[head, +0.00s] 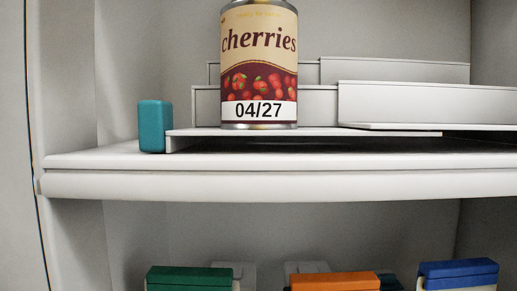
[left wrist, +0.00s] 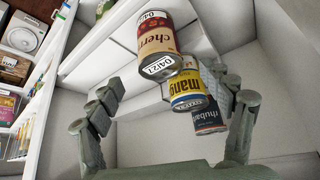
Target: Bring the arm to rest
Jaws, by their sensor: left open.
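My left gripper (left wrist: 170,88) shows in the left wrist view with its two grey-green fingers spread wide apart. The cherries can (left wrist: 165,42) appears between and beyond the fingers, with nothing seen gripped. A yellow and blue mango can (left wrist: 188,90) and a dark rhubarb can (left wrist: 208,118) also show there. In the head view the cherries can (head: 259,70) stands upright on a white stepped riser (head: 190,132), its label reading 04/27. Neither gripper shows in the head view. My right gripper is in no view.
A teal block (head: 154,126) stands at the left end of the riser on the white shelf (head: 280,184). Below are green (head: 190,278), orange (head: 335,283) and blue (head: 458,273) lidded boxes. In the left wrist view, a side shelf holds a white device (left wrist: 25,35).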

